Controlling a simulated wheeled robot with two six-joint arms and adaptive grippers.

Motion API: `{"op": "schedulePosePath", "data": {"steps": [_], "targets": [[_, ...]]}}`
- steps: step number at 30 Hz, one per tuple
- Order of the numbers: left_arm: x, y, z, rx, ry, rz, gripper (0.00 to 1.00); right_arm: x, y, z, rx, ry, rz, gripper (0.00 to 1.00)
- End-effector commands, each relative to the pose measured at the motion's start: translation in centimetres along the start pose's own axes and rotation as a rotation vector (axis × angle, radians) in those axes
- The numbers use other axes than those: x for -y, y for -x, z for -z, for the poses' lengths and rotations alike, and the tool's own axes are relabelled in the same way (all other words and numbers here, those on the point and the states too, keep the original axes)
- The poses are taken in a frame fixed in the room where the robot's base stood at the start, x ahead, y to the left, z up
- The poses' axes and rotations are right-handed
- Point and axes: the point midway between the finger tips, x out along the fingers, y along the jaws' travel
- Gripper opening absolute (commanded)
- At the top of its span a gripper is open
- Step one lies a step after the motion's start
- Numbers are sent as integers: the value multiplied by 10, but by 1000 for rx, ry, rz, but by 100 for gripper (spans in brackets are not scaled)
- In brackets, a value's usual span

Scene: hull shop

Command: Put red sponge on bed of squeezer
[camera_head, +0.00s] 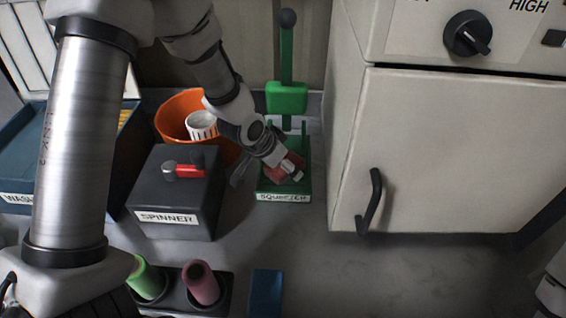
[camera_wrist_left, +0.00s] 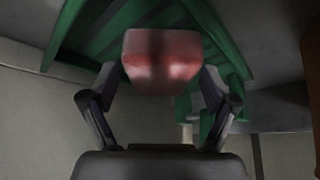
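The red sponge (camera_head: 291,163) is at my left gripper (camera_head: 290,171), over the bed of the green squeezer (camera_head: 284,196). In the wrist view the sponge (camera_wrist_left: 162,62) sits between the two fingertips of the left gripper (camera_wrist_left: 160,80), which close on its sides. The ribbed green bed (camera_wrist_left: 95,38) shows behind it. I cannot tell whether the sponge touches the bed. The squeezer's green lever (camera_head: 286,50) stands raised at the back. The gripper hides part of the sponge and bed. My right gripper is not in view.
The dark spinner box (camera_head: 180,218) and an orange bucket (camera_head: 174,110) stand left of the squeezer. A cream cabinet (camera_head: 450,150) with a black handle (camera_head: 371,203) stands close on the right. A holder with green and pink rolls (camera_head: 201,283) and a blue block (camera_head: 266,293) are in front.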

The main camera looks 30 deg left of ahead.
Motion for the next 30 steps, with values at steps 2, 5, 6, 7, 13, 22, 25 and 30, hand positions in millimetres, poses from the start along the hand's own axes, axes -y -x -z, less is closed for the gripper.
{"op": "schedulePosePath", "data": {"steps": [2,5,6,7,13,22,25,30], "targets": [[0,0,0,0,0,0,86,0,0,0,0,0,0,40],[0,1,1,-1,0,0,86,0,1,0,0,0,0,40],[0,4,2,-1,0,0,86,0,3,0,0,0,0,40],[0,6,4,-2,0,1,86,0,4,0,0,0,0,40],[1,39,3,-4,4,2,86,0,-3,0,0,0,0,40],[0,79,4,-1,2,-2,86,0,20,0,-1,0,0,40],[0,79,3,-1,1,-1,86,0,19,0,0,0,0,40],[0,78,2,-1,0,-1,86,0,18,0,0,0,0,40]]}}
